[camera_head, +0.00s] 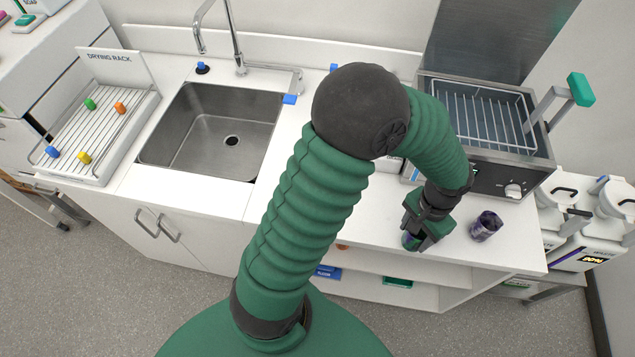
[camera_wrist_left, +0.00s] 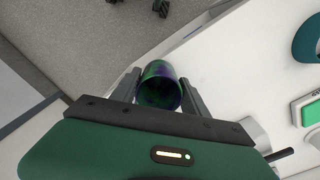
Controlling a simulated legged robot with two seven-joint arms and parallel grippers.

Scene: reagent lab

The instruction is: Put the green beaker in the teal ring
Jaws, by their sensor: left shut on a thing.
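My left gripper (camera_head: 421,236) is shut on a small dark green beaker (camera_head: 410,241) near the front edge of the white counter. In the left wrist view the beaker (camera_wrist_left: 158,86) sits between the two fingers, its open mouth towards the camera, with bluish-purple patches on its wall. I cannot tell whether its base touches the counter. A dark teal curved rim (camera_wrist_left: 303,38), perhaps the teal ring, is cut off at the right edge of the wrist view. No teal ring is clear in the head view, where my arm covers part of the counter. My right gripper is not in view.
A dark purple cup (camera_head: 487,226) stands just right of my left gripper. A heater with a wire basket (camera_head: 485,115) stands behind. The sink (camera_head: 215,130) and drying rack (camera_head: 100,125) are at left. White jugs (camera_head: 565,215) stand at right.

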